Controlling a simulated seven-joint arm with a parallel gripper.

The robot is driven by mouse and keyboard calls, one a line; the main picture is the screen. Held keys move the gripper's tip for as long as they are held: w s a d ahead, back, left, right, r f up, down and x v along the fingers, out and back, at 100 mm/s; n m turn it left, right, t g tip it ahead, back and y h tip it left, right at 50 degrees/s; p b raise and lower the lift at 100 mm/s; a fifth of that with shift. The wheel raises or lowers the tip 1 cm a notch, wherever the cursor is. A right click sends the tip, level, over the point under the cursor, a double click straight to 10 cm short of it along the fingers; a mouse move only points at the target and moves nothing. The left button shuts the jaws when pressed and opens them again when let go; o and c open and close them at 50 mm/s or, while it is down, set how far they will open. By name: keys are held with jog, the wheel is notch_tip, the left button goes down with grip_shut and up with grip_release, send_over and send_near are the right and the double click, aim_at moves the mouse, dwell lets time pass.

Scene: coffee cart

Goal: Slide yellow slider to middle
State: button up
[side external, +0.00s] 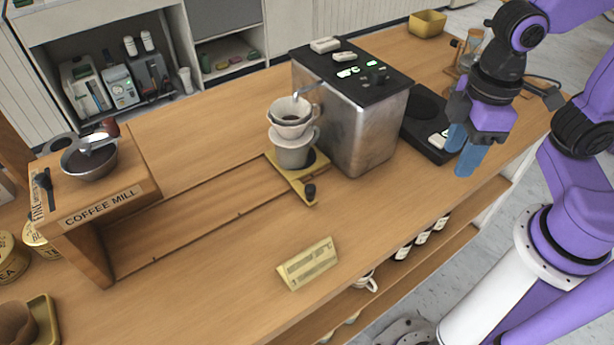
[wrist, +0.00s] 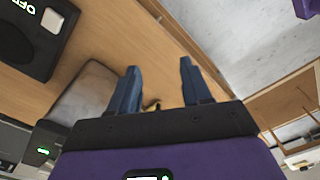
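My gripper (side external: 462,158) is open and empty, right of the machine and well apart from the slider. In the wrist view its two blue fingers (wrist: 160,68) are spread. A small yellow bit shows between them, mostly hidden by the gripper.
The track (side external: 215,222) left of the slider is clear up to the coffee mill stand (side external: 100,195). A yellow sign (side external: 308,264) stands on the counter in front. A black scale (side external: 425,125) lies right of the machine, near my gripper.

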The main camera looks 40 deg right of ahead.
aim_at(311, 188)
jog(key=w+a+r+m, duration=0.2)
jog(key=w+a+m, duration=0.6)
jog(key=w+a, duration=0.9)
jog(key=f, duration=1.7)
jog(key=shift+w+d+f, duration=0.2)
jog(key=shift+d, duration=0.15)
grip_shut()
